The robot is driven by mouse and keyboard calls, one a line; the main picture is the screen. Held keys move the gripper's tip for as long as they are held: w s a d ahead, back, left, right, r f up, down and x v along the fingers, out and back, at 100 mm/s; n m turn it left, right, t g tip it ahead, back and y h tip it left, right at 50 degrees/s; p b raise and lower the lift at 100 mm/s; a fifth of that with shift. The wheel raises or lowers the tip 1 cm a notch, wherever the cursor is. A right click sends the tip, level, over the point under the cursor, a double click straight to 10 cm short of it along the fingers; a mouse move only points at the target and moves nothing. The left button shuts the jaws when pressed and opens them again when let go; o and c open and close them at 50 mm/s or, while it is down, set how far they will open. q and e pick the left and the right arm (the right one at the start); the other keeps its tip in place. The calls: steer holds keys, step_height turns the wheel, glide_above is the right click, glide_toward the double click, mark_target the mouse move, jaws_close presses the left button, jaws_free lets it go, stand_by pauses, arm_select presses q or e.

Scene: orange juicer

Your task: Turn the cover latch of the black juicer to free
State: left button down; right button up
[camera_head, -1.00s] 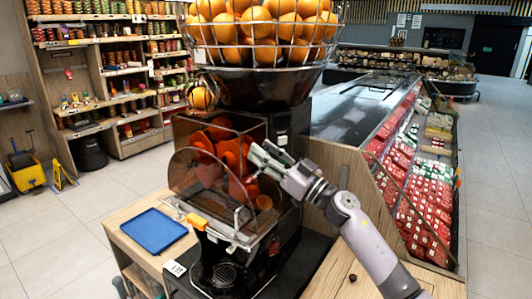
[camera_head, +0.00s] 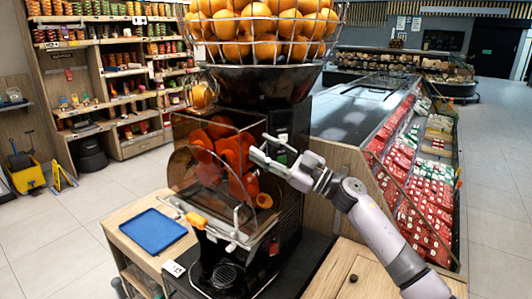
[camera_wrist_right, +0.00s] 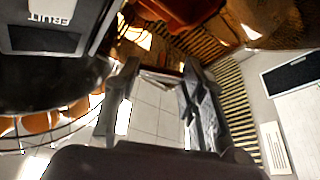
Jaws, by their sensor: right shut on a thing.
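The black juicer (camera_head: 262,88) stands at the middle of the head view, with its tinted clear cover (camera_head: 180,172) over red-orange press parts (camera_head: 238,152). My right gripper (camera_head: 258,147) is at the upper right edge of the cover, beside the juicer's front. It is shut on what seems to be the cover latch, which is small and largely hidden by the fingers. In the right wrist view the two fingers (camera_wrist_right: 157,85) show as dark bars with floor visible between them; the latch is not clear there. My left gripper is not in view.
A wire basket of oranges (camera_head: 262,30) tops the juicer. A blue tray (camera_head: 153,230) lies on the wooden counter to the left. A refrigerated case (camera_head: 415,175) stands to the right.

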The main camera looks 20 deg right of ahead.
steer(key=n+g, duration=0.2)
steer(key=n, duration=0.2)
steer(key=shift+y, duration=0.3)
steer(key=n, duration=0.2)
steer(key=n+g, duration=0.1)
steer(key=n, duration=0.1)
steer(key=shift+d+r+g, duration=0.1)
steer(key=shift+g, duration=0.2)
steer(key=n+g, duration=0.1)
steer(key=n, duration=0.3)
steer(key=shift+g, duration=0.3)
steer(key=shift+n+g+h, duration=0.3)
steer(key=shift+n+h, duration=0.4)
steer(key=shift+n, duration=0.8)
steer(key=o, duration=1.2)
steer(key=shift+c, duration=0.2)
